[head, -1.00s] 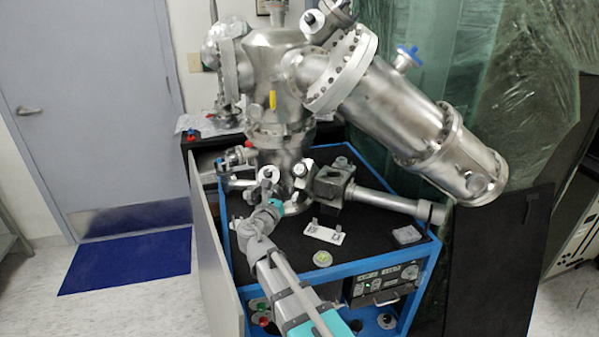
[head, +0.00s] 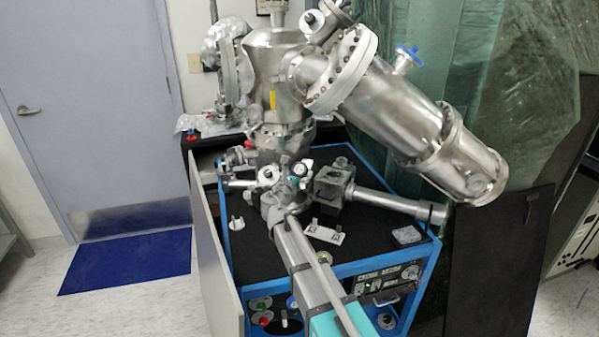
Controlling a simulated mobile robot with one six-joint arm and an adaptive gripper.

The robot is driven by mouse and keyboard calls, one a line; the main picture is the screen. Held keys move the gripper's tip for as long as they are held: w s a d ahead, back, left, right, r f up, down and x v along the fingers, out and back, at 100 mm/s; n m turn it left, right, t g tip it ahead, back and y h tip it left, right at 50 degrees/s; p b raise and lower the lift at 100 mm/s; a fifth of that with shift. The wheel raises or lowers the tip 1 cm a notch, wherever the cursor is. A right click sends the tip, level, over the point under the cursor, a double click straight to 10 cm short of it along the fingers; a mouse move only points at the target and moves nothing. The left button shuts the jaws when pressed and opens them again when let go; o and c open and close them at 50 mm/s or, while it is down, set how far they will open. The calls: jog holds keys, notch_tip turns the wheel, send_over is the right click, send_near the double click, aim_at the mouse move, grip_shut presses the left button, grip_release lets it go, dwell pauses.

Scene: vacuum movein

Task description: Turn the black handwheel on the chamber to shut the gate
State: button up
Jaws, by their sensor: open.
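The steel chamber (head: 277,72) stands on a black-topped blue cart, with a long flanged cylinder (head: 395,110) angled down to the right. My arm reaches up from the bottom of the head view. My gripper (head: 286,173) is at the chamber's lower front, among small fittings, and it is open. A small round part with a dark rim and pale face (head: 300,170) shows beside it; I cannot tell whether this is the black handwheel. No other handwheel stands out clearly, and my arm and gripper hide part of that area. Contact cannot be made out.
The cart's blue frame (head: 385,262) edges the black top. A dark block with a tube (head: 335,185) lies right of my gripper. A white plate (head: 325,234) and a grey square block (head: 407,235) lie in front. A grey panel (head: 217,262) stands along the left side.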

jog(key=shift+w+d, duration=0.15)
jog(key=shift+w, duration=0.4)
jog(key=c, duration=1)
